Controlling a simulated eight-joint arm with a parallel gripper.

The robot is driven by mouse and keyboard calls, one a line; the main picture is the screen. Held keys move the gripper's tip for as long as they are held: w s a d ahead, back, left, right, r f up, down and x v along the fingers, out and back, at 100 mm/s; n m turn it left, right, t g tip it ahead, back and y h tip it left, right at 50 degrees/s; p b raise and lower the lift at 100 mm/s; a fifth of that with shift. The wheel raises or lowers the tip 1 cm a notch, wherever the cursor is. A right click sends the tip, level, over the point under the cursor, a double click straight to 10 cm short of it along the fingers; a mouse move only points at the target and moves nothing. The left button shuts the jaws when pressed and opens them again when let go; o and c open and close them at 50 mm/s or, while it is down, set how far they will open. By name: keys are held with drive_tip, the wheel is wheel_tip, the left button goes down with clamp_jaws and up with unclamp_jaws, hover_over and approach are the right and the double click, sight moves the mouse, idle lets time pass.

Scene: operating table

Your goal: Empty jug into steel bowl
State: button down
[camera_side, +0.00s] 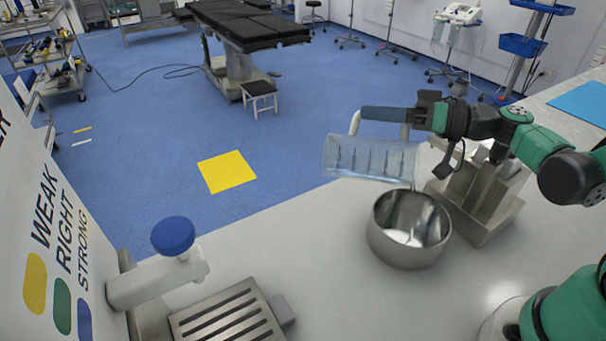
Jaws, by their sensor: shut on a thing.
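The clear jug (370,159) is tilted onto its side above the steel bowl, its handle uppermost. My gripper (412,115) is shut on the jug's blue-grey handle, at its right end. The steel bowl (408,252) stands upright on the white counter below the jug's right end. A thin stream shows between that end of the jug and the bowl. A pale patch shows in the bottom of the bowl; I cannot tell if it is liquid or a reflection. The jug looks bluish, and how much it holds is unclear.
A steel block-like stand (480,200) is close to the right of the bowl. A slotted metal grate (228,318) and a blue-knobbed tap (173,236) are at the front left. A blue mat (583,102) lies at the far right. The counter left of the bowl is clear.

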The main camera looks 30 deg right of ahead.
drive_tip(key=shift+s+d+r+t+y, duration=0.2)
drive_tip(key=shift+r+t, duration=0.05)
drive_tip(key=shift+r, duration=0.4)
drive_tip(key=shift+s+d+r+t+y, duration=0.15)
drive_tip(key=shift+r+t+y, duration=0.1)
drive_tip(key=shift+r, duration=0.35)
drive_tip(key=shift+s+d+r, duration=0.1)
drive_tip(key=shift+s+r, duration=0.05)
drive_tip(key=shift+r, duration=0.3)
drive_tip(key=shift+w+a+f+g+h, duration=1.4)
drive_tip(key=shift+f+g+h, duration=0.6)
drive_tip(key=shift+f+g, duration=0.45)
drive_tip(key=shift+w+a+f+g+h, duration=1.45)
drive_tip(key=shift+f+g+h, duration=0.65)
drive_tip(key=shift+f, duration=0.65)
drive_tip(key=shift+w+a+f+g+h, duration=1.1)
drive_tip(key=shift+w+f+g+h, duration=0.7)
drive_tip(key=shift+f+g, duration=0.7)
drive_tip(key=shift+s, duration=0.15)
